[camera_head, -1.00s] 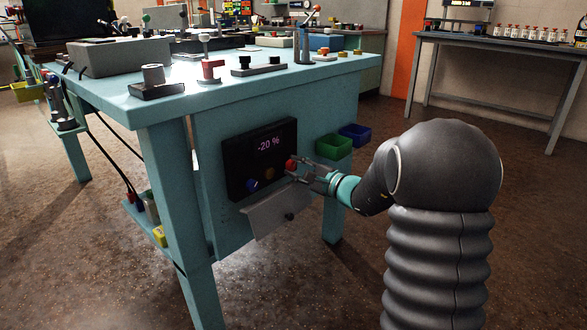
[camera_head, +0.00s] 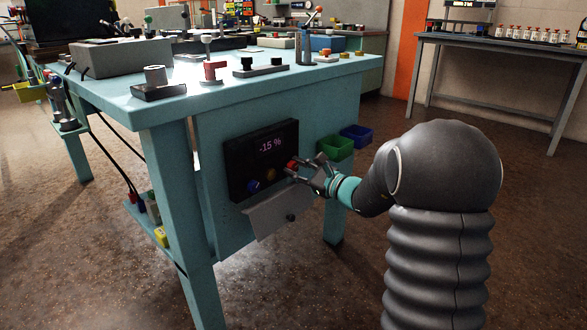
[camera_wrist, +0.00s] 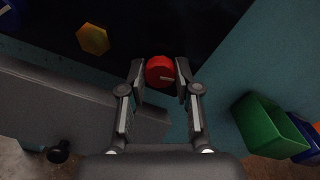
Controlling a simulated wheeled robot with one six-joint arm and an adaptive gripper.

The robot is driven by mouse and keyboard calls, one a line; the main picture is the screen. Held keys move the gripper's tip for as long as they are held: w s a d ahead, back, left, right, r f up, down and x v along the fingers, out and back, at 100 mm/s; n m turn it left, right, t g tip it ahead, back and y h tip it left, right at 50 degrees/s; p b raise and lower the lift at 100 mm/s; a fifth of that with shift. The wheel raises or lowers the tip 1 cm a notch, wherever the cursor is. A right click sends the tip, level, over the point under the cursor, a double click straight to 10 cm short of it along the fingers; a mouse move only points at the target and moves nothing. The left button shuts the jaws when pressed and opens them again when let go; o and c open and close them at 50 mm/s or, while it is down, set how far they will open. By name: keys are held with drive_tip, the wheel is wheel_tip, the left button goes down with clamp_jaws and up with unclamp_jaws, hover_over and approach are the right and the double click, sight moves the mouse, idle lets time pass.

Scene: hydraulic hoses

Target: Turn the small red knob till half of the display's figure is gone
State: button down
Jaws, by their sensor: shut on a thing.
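The small red knob (camera_wrist: 160,72) sits on the dark control box (camera_head: 236,160) on the side of the teal bench; it also shows in the head view (camera_head: 292,164). The display (camera_head: 270,145) on the box reads "-15 %". My gripper (camera_wrist: 160,78) is shut on the red knob, one finger on each side of it.
A blue knob (camera_head: 253,186) and a yellow knob (camera_head: 271,174) are on the same box. A grey sloping panel (camera_head: 272,214) with a black knob (camera_head: 291,217) juts out below. Green (camera_head: 335,146) and blue (camera_head: 356,135) bins hang to the right.

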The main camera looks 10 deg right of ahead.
drive_tip(key=m+p, duration=0.1)
drive_tip(key=m, duration=0.1)
drive_tip(key=m+p, duration=0.1)
drive_tip(key=m, duration=0.2)
drive_tip(key=shift+s+f+m, duration=0.1)
drive_tip(key=shift+f+m, duration=0.2)
drive_tip(key=shift+f, duration=0.1)
idle(0.3)
drive_tip(key=c, duration=0.8)
unclamp_jaws()
drive_tip(key=shift+d, duration=0.15)
drive_tip(key=shift+r, duration=0.1)
drive_tip(key=shift+r, duration=0.1)
drive_tip(key=v, duration=1.2)
